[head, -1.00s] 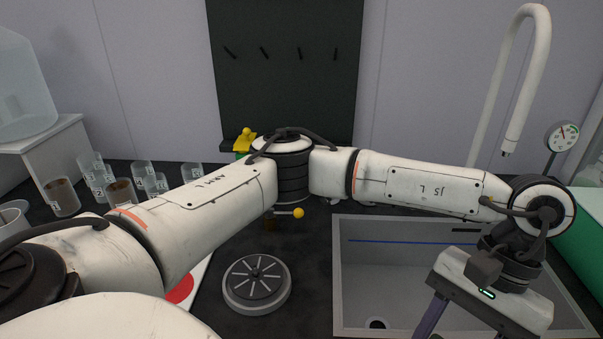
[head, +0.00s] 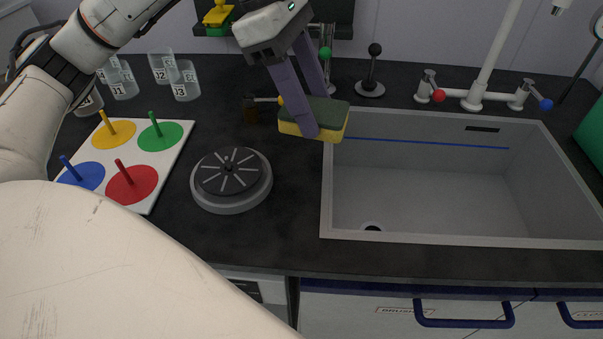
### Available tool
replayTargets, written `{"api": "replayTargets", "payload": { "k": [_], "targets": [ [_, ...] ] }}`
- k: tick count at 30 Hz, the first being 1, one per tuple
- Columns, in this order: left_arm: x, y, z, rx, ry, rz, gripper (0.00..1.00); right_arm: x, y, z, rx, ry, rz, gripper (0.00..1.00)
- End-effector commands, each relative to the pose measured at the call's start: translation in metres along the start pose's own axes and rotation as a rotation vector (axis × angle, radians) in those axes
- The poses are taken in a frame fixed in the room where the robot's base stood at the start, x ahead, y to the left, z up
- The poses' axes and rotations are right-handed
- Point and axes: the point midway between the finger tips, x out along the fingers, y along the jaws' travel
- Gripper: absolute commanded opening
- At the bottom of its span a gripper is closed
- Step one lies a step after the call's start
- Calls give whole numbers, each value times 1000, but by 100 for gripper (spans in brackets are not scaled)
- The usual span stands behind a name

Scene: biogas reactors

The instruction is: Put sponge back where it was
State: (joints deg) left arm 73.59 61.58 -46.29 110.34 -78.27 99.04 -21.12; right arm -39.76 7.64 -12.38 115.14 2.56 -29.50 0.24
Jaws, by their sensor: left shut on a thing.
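The sponge (head: 332,113), yellow below with a dark green top, is at the back left corner of the sink (head: 430,185). My left gripper (head: 305,128) reaches down from the upper left with its purple fingers and is shut on the sponge's left end. Part of that end is hidden by the fingers. I cannot tell if the sponge touches the counter or sink rim or hangs just above. My right gripper is not in view.
Left of the sink stand a round grey device (head: 231,180) and a white board with coloured discs and pegs (head: 150,190). Numbered beakers (head: 183,82) stand behind. Taps (head: 475,95) and a black-knobbed lever (head: 372,75) line the back. The counter in front of the sponge is clear.

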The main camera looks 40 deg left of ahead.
Motion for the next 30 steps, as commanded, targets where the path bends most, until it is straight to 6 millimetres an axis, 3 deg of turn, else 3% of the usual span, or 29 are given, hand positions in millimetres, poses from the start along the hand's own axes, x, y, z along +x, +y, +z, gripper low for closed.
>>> {"api": "replayTargets", "payload": {
  "k": [6, 15, 27, 30],
  "targets": [
    [-7, 5, -21, -189, 4, 76, 28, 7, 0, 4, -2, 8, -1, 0],
    [38, 4, -41, -201, 5, 78, 28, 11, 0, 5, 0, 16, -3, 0],
    [77, 4, -57, -199, 4, 78, 28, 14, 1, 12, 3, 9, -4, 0],
    [79, 5, -57, -197, 3, 79, 28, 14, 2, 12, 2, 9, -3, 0]
  ]
}}
